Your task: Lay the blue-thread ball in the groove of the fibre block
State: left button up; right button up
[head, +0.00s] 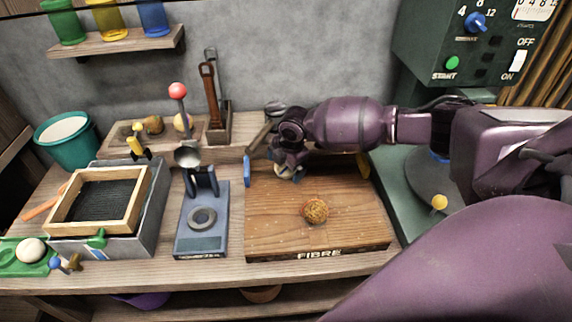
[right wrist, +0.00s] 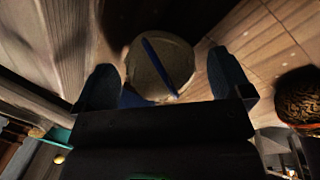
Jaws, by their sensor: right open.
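The fibre block (head: 345,230) is a wide wooden board with FIBRE on its front edge. A brown, rough-textured ball (head: 315,210) sits on it right of the middle; it also shows in the right wrist view (right wrist: 298,95). My right gripper (head: 287,170) is low over the block's back edge. In the right wrist view the open fingers of the right gripper (right wrist: 163,82) stand either side of a pale round ball with a blue line, the blue-thread ball (right wrist: 150,58). Whether they touch it, I cannot tell. The groove is not visible. My left gripper is not in view.
Left of the block stands a blue-grey press (head: 188,240) with a ring on it. Farther left are a wood-framed screen (head: 62,217) and a green tray (head: 12,255) with a white ball. A green machine (head: 480,45) stands at the right.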

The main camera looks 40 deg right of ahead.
jog(key=shift+r, duration=0.4)
jog(key=r, duration=0.2)
jog(key=s+r+p, duration=0.1)
jog(key=r, duration=0.1)
jog(key=shift+d+r, duration=0.1)
jog(key=shift+r, duration=0.1)
jog(key=r, duration=0.2)
jog(key=s+r+p, duration=0.1)
jog(key=r, duration=0.1)
jog(key=shift+r, duration=0.7)
jog(key=shift+s, duration=0.15)
